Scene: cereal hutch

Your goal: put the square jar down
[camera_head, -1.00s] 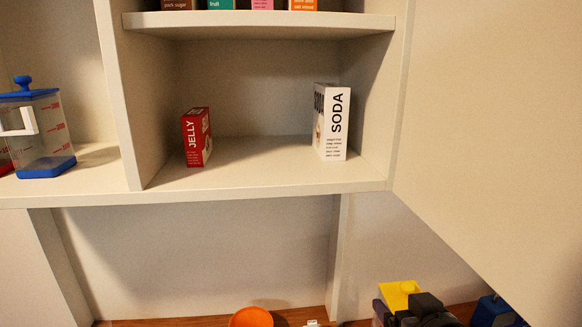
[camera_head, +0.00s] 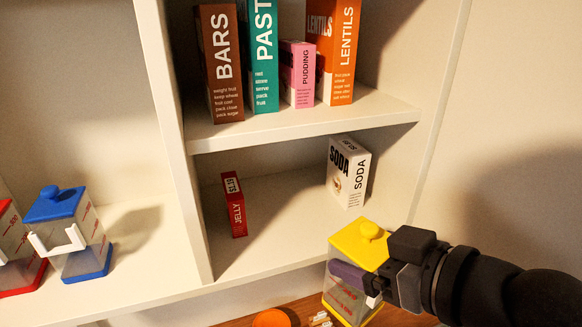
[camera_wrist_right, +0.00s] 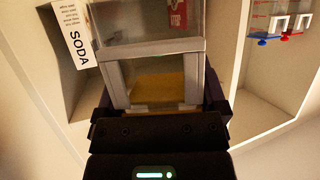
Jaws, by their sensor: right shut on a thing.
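The square jar (camera_head: 345,299) is clear with a yellow lid and yellow base. My right gripper (camera_head: 362,279) is shut on it and holds it roughly upright, slightly tilted in the head view. It appears in front of the lower shelf's front edge, near the right side of the bay. In the right wrist view the jar (camera_wrist_right: 150,32) fills the middle, between the fingers (camera_wrist_right: 160,95). The lower shelf (camera_head: 275,225) has bare room between the jelly box and the soda box. My left gripper is not in view.
The red jelly box (camera_head: 234,207) stands at the left of the bay and the white soda box (camera_head: 347,172) at the right. Several boxes fill the upper shelf (camera_head: 300,124). A blue-lidded jar (camera_head: 82,245) stands left of the divider (camera_head: 178,140). An orange bowl (camera_head: 271,318) is below.

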